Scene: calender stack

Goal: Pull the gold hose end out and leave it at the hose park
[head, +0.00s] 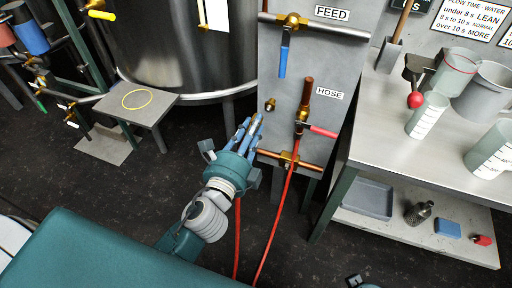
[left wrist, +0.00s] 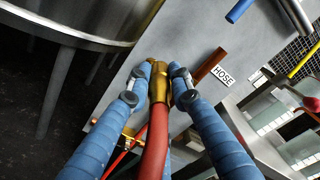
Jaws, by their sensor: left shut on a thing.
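The gold hose end (left wrist: 159,80) is between the blue fingers of my left gripper (left wrist: 163,72) in the left wrist view, with the red hose (left wrist: 154,145) running back from it. In the head view, my left gripper (head: 251,128) is shut on it in front of the grey panel (head: 288,88), left of the copper HOSE pipe (head: 307,92). I cannot tell whether the gold end touches anything, or which thing is the hose park. My right gripper's fingers are not in view.
A red-handled valve (head: 319,130) sits below the HOSE label, with a red line hanging beneath it. A blue-handled valve (head: 284,58) is above. A bench (head: 378,132) with jugs stands right. A small stand (head: 160,112) with a yellow ring is left, by the steel tank (head: 180,50).

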